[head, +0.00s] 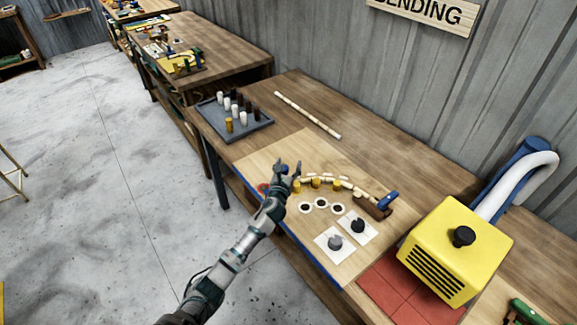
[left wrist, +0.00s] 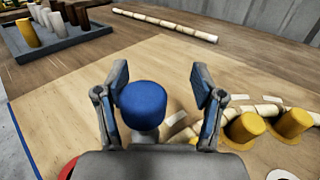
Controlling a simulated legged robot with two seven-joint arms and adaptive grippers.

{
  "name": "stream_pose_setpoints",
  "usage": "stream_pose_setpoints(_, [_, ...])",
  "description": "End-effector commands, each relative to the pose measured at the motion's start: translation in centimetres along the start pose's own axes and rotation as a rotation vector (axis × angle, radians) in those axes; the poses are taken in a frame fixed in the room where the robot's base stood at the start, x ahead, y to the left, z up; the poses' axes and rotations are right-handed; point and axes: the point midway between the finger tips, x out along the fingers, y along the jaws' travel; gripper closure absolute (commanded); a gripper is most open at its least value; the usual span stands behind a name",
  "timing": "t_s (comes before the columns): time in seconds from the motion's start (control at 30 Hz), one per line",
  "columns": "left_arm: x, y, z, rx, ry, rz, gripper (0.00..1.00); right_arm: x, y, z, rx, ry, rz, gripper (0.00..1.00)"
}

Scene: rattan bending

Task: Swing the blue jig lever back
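A round blue knob (left wrist: 143,104) on a pale post, seemingly the jig lever's grip, stands between the spread fingers of my left gripper (left wrist: 160,78) in the left wrist view. A gap shows on its right; it is nearer the left finger, and contact there is unclear. In the head view my left gripper (head: 287,167) is at the left end of the bent rattan (head: 338,183), with the blue knob (head: 283,169) partly hidden by the fingers. The rattan curves along yellow pegs (head: 315,183) to a brown block with a blue handle (head: 389,199). My right gripper is not in view.
A grey tray (head: 262,123) of several coloured pegs stands at the back left. A straight rattan pole (head: 307,115) lies behind the jig board (head: 272,151). A yellow machine (head: 455,250) stands at right. A red disc (head: 263,188) lies close left of my gripper.

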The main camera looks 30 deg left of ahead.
Motion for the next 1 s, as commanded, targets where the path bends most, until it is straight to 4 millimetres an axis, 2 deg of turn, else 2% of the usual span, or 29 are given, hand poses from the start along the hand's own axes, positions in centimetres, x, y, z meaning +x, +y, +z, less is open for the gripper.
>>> stream_pose_setpoints(0.27, [-0.5,-0.3,0.0,0.0,-0.001,-0.005,0.35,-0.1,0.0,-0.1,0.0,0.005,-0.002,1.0])
stream_pose_setpoints(0.37, [-1.8,-0.3,-0.1,0.002,-0.001,-0.006,0.35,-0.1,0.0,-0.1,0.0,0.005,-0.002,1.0])
stream_pose_setpoints(0.7, [-9.3,-0.3,-0.1,0.002,0.001,-0.007,0.35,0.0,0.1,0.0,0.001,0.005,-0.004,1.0])
stream_pose_setpoints(0.83, [-11.0,-0.2,-0.3,0.0,0.003,-0.004,0.35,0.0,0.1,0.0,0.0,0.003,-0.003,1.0])
stream_pose_setpoints(1.0, [-11.8,0.2,-0.3,-0.002,0.002,-0.002,0.35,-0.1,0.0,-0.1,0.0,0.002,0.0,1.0])
